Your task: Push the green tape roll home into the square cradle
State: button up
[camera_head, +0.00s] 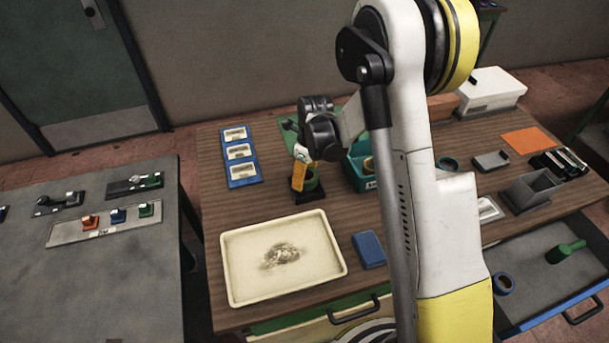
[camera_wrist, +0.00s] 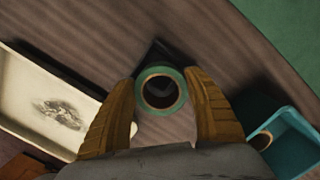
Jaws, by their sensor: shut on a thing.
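The green tape roll (camera_head: 313,181) is between the yellow fingers of my gripper (camera_head: 305,179), near the middle of the wooden table. In the wrist view the roll (camera_wrist: 160,70) shows end-on as a green ring with a brown inner face, a finger at each side. My gripper (camera_wrist: 161,82) is shut on it there. The dark square cradle (camera_head: 309,197) is directly under the roll in the head view. In the wrist view only a dark corner of the cradle (camera_wrist: 156,50) shows past the roll. How deep the roll sits in it is hidden.
A cream tray (camera_head: 234,277) lies in front and left of the cradle. A teal bin (camera_head: 357,177) stands close on its right. A blue block (camera_head: 369,249) lies in front. Blue label holders (camera_head: 240,152) are behind left. An open drawer (camera_head: 545,280) juts out at right.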

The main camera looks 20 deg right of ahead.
jog(key=shift+f, duration=0.25)
jog(key=shift+f+b, duration=0.75)
jog(key=shift+b, duration=0.1)
jog(key=shift+f, duration=0.2)
dwell(0.5)
jog(key=shift+f+b, duration=0.25)
jog(key=shift+b, duration=1.05)
dwell(2.7)
jog(key=o, duration=1.6)
jog(key=shift+c, duration=0.2)
jog(key=shift+o, duration=0.6)
notch_tip(320, 180, up, 7)
jog(key=p, duration=0.4)
